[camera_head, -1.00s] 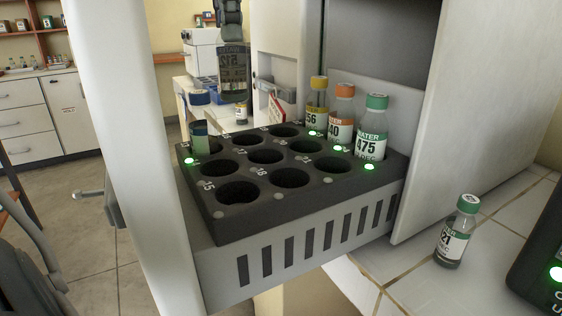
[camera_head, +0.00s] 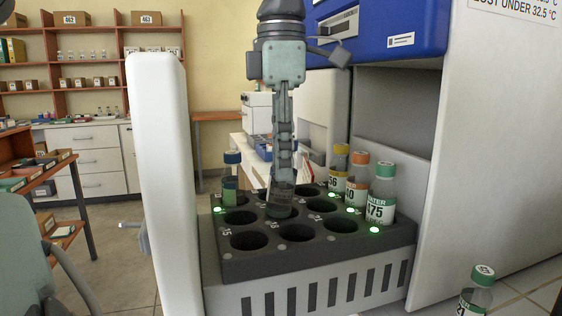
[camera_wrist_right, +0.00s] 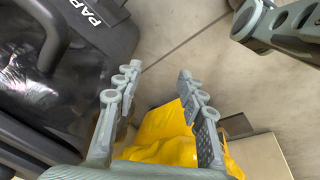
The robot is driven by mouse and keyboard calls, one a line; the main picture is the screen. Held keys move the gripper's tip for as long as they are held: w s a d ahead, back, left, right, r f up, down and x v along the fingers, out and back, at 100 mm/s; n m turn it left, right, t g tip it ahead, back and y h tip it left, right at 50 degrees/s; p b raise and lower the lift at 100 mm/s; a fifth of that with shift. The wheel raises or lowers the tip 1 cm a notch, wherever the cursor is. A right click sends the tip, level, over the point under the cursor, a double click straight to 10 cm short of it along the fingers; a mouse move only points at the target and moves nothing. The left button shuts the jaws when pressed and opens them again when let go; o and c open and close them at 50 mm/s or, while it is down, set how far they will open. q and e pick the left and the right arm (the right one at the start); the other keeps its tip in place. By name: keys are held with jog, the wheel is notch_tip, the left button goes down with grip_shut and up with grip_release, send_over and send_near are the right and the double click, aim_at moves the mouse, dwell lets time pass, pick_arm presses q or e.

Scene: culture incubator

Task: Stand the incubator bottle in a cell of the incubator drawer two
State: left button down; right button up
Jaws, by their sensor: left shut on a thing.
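My left gripper (camera_head: 284,168) hangs straight down over the incubator drawer (camera_head: 232,270), shut on the clear incubator bottle (camera_head: 280,197). The bottle stands about upright, its base at a middle cell of the dark rack. Whether the base is inside the cell or just above it, I cannot tell; the fingers hide its upper part. A blue-capped bottle (camera_head: 231,177) stands in a far-left cell. Yellow-capped (camera_head: 339,165), orange-capped (camera_head: 356,185) and green-capped (camera_head: 381,195) bottles stand along the right side. My right gripper (camera_wrist_right: 156,72) is open and empty.
The front cells are empty. A white door (camera_head: 160,180) stands open left of the drawer, and the cabinet wall (camera_head: 480,150) rises to the right. Another green-capped bottle (camera_head: 478,292) stands on the counter at lower right. A yellow object (camera_wrist_right: 160,135) lies below the right gripper.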

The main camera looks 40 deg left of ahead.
pick_arm(q)
jog(key=shift+s+a+f, duration=0.1)
jog(key=shift+f, duration=0.8)
jog(key=shift+a+f, duration=0.1)
jog(key=shift+a, duration=0.1)
pick_arm(e)
jog(key=shift+s+d+f, duration=0.35)
jog(key=shift+s+f, duration=0.1)
jog(key=shift+f, duration=0.15)
jog(key=shift+w+r, duration=0.1)
pick_arm(q)
jog(key=shift+d, duration=0.1)
jog(key=c, duration=1.1)
grip_release()
pick_arm(e)
jog(key=shift+w+r, duration=0.45)
jog(key=shift+r, duration=0.1)
jog(key=shift+s, duration=0.1)
